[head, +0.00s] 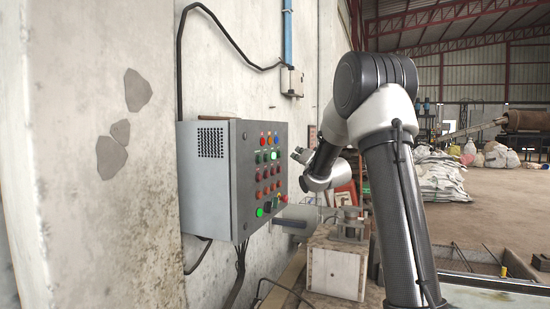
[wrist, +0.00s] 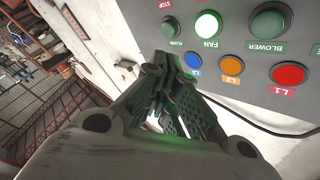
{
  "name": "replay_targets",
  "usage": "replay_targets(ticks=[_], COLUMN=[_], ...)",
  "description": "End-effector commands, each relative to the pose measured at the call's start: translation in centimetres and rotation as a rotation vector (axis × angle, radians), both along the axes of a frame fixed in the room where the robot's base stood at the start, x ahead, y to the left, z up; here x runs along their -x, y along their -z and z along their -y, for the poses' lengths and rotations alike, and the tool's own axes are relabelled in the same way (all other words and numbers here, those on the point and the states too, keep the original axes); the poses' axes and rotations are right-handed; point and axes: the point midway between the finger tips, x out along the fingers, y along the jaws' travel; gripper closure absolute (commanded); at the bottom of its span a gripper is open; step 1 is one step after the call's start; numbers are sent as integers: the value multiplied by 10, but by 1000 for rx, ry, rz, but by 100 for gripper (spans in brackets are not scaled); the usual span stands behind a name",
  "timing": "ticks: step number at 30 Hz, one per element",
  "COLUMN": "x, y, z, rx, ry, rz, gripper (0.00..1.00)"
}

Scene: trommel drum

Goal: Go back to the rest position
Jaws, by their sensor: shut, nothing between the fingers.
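The grey control panel (head: 228,178) hangs on the concrete wall, with rows of coloured buttons and lamps. My gripper (head: 299,155) is in front and to the right of it, partly hidden by my own wrist. In the wrist view my gripper (wrist: 163,66) is shut and empty, its fingers together. Behind the fingertips are the blue L3 lamp (wrist: 192,60), the orange L2 lamp (wrist: 231,65) and the red L1 lamp (wrist: 288,75). The FAN button (wrist: 208,25) glows bright; the BLOWER button (wrist: 270,22) is darker green. I cannot tell the exact gap to the panel.
A pipe with a junction box (head: 291,82) runs down the wall. Below my arm stands a block-like machine base (head: 335,268). White sacks (head: 440,177) lie at the right, on open floor.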

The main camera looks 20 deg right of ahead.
Motion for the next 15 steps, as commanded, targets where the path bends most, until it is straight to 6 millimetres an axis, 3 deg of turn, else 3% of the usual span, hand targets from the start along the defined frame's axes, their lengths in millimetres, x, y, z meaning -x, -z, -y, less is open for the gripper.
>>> replay_targets(ticks=[11,14,15], x=[0,-2,0], y=[1,27,48], z=[0,8,13], rx=[25,98,131], ry=[4,42,63], rz=[-6,-116,-195], gripper=[100,100,100])
